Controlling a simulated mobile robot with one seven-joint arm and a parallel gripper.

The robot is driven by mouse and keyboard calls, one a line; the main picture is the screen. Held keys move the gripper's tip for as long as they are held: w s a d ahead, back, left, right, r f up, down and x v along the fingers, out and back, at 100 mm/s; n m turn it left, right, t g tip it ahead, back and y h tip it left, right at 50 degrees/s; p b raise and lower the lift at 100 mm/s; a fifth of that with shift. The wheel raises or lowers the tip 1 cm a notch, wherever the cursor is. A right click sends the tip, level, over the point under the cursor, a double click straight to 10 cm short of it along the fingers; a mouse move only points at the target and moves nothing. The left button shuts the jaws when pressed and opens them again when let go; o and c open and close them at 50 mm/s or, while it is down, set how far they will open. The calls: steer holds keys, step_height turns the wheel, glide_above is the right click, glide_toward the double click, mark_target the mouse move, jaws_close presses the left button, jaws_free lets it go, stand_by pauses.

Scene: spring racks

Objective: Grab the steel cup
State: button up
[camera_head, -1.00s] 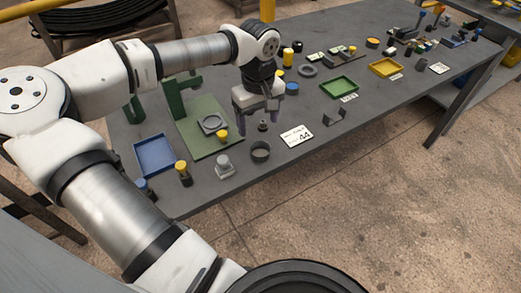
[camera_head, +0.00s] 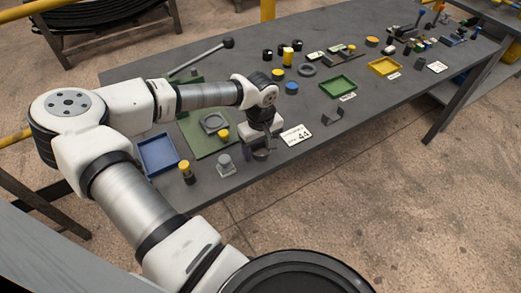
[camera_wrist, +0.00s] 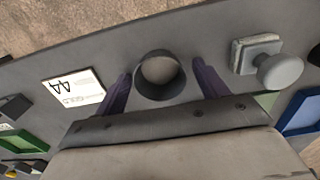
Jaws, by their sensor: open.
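The steel cup (camera_wrist: 159,75) is a dark grey, open-topped round cup near the table's front edge. In the wrist view it lies between my gripper's two purple-grey fingers, with a gap on each side. In the head view the cup (camera_head: 262,155) shows only in part, below my gripper (camera_head: 262,147), which hides the rest. My gripper (camera_wrist: 160,88) is open and points down over the cup. I cannot tell how far the fingertips reach down beside it.
A grey knobbed block (camera_head: 225,167) stands left of the cup, and a white "44" card (camera_head: 296,135) lies to its right. A blue tray (camera_head: 158,155) and a green plate (camera_head: 190,138) lie further left. A dark bracket (camera_head: 332,116) stands beyond the card.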

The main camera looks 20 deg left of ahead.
steer(key=shift+c, duration=0.4)
steer(key=c, duration=1)
steer(key=shift+r, duration=0.1)
